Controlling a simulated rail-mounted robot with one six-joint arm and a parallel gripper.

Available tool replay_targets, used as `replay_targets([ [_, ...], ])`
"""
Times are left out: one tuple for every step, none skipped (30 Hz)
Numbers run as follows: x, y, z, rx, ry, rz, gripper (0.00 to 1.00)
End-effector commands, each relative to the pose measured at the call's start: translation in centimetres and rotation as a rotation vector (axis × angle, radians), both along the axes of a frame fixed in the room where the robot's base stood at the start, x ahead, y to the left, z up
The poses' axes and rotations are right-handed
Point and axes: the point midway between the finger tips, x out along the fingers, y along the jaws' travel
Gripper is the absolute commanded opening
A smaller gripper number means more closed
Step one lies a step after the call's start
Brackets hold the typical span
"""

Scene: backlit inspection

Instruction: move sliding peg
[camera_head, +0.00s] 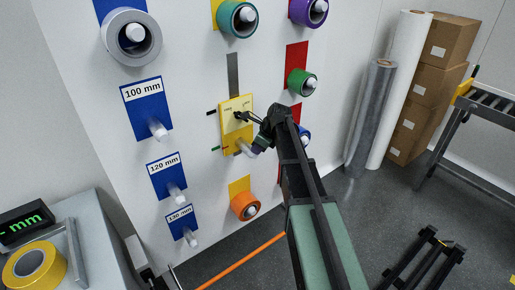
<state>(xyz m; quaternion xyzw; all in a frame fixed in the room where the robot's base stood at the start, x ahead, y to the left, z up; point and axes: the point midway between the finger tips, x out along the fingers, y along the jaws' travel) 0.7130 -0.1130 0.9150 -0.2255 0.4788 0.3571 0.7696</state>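A yellow plate (237,117) with small print sits on a grey vertical strip (233,75) in the middle of the white wall panel. A pale peg (246,149) sticks out at its lower part. My gripper (240,117) is in front of the plate, its dark fingers pointing left toward the plate's upper half. It is too small to tell whether the fingers touch the plate or hold anything. My arm comes up from the lower right and hides part of the panel right of the plate. A short black mark and a green mark flank the strip on its left.
Several rolls hang on pegs around it: grey (149,49), teal (222,23), purple (298,12), green (290,83) and orange (235,205). Bare pegs with blue labels (148,108) are at left. A counter with a yellow roll (39,258) is lower left; boxes (436,54) stand right.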

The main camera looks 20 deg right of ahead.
Motion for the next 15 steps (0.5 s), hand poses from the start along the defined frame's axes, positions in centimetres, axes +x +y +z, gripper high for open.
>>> replay_targets([
  [-0.3, -0.1, -0.4, -0.006, 0.009, 0.003, 0.00],
  [-0.3, -0.1, -0.4, -0.007, 0.010, 0.003, 0.00],
  [-0.3, -0.1, -0.3, -0.007, 0.010, 0.003, 0.00],
  [-0.4, -0.1, -0.1, -0.007, 0.010, 0.003, 0.00],
  [-0.5, -0.1, 0.1, -0.006, 0.009, 0.003, 0.00],
  [-0.6, -0.2, 0.6, -0.007, 0.009, 0.002, 0.00],
  [-0.7, -0.3, 1.0, -0.006, 0.008, 0.002, 0.00],
  [-0.8, -0.3, 1.6, -0.006, 0.006, 0.003, 0.00],
  [-1.1, -0.4, 2.4, -0.005, 0.005, 0.002, 0.00],
  [-1.2, -0.5, 3.1, -0.005, 0.004, 0.002, 0.00],
  [-1.5, -0.7, 3.9, -0.004, 0.002, 0.003, 0.00],
  [-1.8, -0.8, 5.1, -0.003, -0.001, 0.003, 0.00],
  [-2.0, -1.0, 5.9, -0.002, -0.001, 0.003, 0.00],
  [-2.2, -1.3, 6.8, -0.002, -0.003, 0.003, 0.00],
  [-2.5, -1.7, 8.0, -0.002, -0.002, 0.002, 0.00],
])
